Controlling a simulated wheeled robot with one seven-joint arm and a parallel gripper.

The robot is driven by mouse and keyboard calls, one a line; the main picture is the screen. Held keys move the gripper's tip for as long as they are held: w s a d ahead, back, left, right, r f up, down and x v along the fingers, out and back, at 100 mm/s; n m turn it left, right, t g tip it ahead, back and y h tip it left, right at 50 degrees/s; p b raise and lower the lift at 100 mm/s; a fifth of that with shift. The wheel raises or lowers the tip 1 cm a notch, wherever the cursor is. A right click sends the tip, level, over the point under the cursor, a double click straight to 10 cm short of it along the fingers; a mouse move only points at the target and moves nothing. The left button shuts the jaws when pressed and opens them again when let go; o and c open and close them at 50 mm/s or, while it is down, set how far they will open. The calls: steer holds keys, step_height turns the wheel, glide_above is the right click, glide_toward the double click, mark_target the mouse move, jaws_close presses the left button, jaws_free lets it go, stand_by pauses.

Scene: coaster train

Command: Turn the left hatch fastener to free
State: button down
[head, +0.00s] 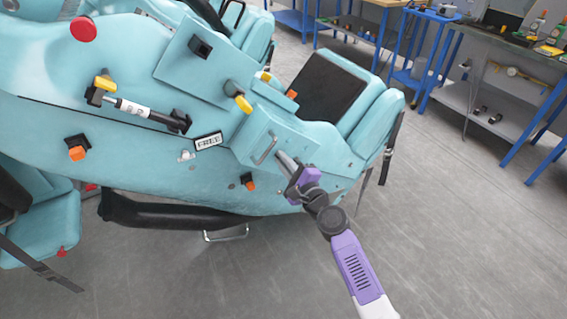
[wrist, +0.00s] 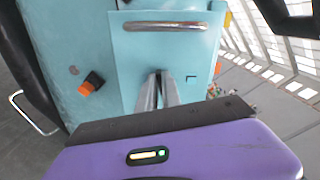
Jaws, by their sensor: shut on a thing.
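The hatch (head: 262,132) is a light blue panel with a silver bar handle (head: 266,151) on the teal coaster car. In the wrist view the hatch (wrist: 125,70) fills the middle, with its bar handle (wrist: 165,26) near the top. My gripper (head: 284,160) reaches the hatch face beside the handle. In the wrist view the two fingers (wrist: 160,78) are nearly together, tips at the panel. They are shut on a small fastener, which they hide, so its turn angle cannot be told. A black L-shaped mark (wrist: 191,76) is on the panel right of the fingers.
A FREE label (head: 208,141) is on the car body left of the hatch. An orange-tipped knob (head: 249,181) sits below the hatch, and a yellow-tipped lever (head: 241,101) above it. A dark seat pad (head: 330,86) is behind. Open floor (head: 470,220) lies to the right.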

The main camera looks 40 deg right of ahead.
steer(key=shift+f+n+b, duration=0.15)
steer(key=shift+n+b, duration=1.45)
steer(key=shift+n, duration=0.95)
steer(key=shift+f+n+b, duration=0.2)
steer(key=shift+n+b, duration=1.45)
steer(key=shift+n, duration=0.85)
steer(key=shift+f+n+b, duration=0.15)
steer(key=shift+n+b, duration=1.45)
steer(key=shift+n, duration=0.95)
steer(key=c, duration=1.5)
jaws_free()
steer(key=shift+c, duration=0.2)
steer(key=shift+s, duration=0.1)
